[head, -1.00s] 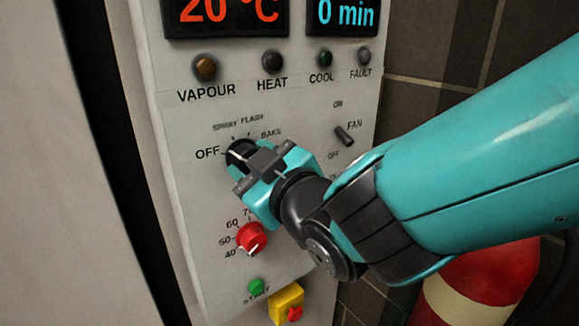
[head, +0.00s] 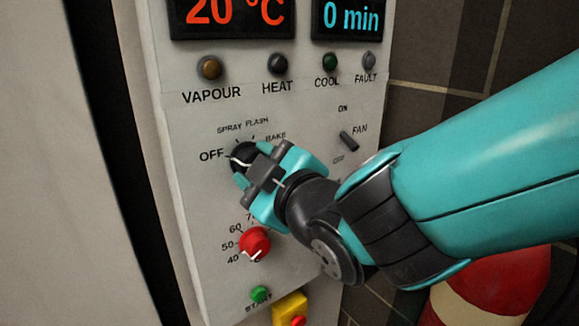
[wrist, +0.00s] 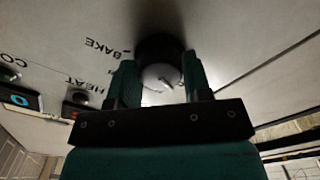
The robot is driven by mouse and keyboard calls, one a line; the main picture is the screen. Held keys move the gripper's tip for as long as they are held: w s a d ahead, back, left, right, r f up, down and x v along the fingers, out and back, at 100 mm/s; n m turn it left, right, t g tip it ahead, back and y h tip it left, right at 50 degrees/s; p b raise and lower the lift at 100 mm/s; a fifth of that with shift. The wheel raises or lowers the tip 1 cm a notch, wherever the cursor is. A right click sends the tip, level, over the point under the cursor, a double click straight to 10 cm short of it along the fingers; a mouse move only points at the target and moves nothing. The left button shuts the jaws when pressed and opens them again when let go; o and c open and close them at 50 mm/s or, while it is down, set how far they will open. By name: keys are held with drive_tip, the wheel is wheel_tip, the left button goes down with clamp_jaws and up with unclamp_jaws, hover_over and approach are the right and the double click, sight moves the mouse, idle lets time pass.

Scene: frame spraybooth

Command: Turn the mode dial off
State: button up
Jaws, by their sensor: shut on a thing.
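The mode dial (head: 241,156) is a black round knob on the grey control panel (head: 205,115), with OFF at its left and SPRAY, FLASH and BAKE printed above and to the right. A pale pointer line on it points left, roughly towards OFF. My gripper (head: 250,168) is shut on the dial and hides its right part. The wrist view shows the dial (wrist: 158,48) at my two fingertips (wrist: 158,85), one finger on each side. The dial's pale face shows between the fingers.
A red knob (head: 254,243) sits below the dial. The FAN switch (head: 349,141) is to its right, beside my arm. Indicator lamps and displays are above; a green START button (head: 261,294) and a yellow box (head: 290,308) are below. A red cylinder (head: 495,290) stands at lower right.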

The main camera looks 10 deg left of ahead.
drive_tip(key=o, duration=0.9)
drive_tip(key=shift+b+v, duration=4.55)
drive_tip(key=shift+v, duration=4.25)
drive_tip(key=shift+s+a, duration=0.1)
drive_tip(key=w+d+f+m+g+h, duration=0.2)
drive_tip(key=w+d+f+m+h, duration=0.25)
drive_tip(key=f, duration=0.25)
drive_tip(key=s+d+f+m+g+h, duration=0.1)
drive_tip(key=s+d+f+m+g, duration=0.1)
drive_tip(key=d+f+g, duration=0.1)
drive_tip(key=s+d+f+m+g+h, duration=0.2)
drive_tip(key=s+d+f+m+g, duration=0.1)
drive_tip(key=d, duration=0.1)
drive_tip(key=s+d+f+m+g+h, duration=0.2)
drive_tip(key=s+d+f+g, duration=0.1)
drive_tip(key=d, duration=0.1)
drive_tip(key=shift+s+d+f+m+g, duration=0.25)
drive_tip(key=shift+d+g, duration=0.05)
drive_tip(key=shift+d, duration=0.05)
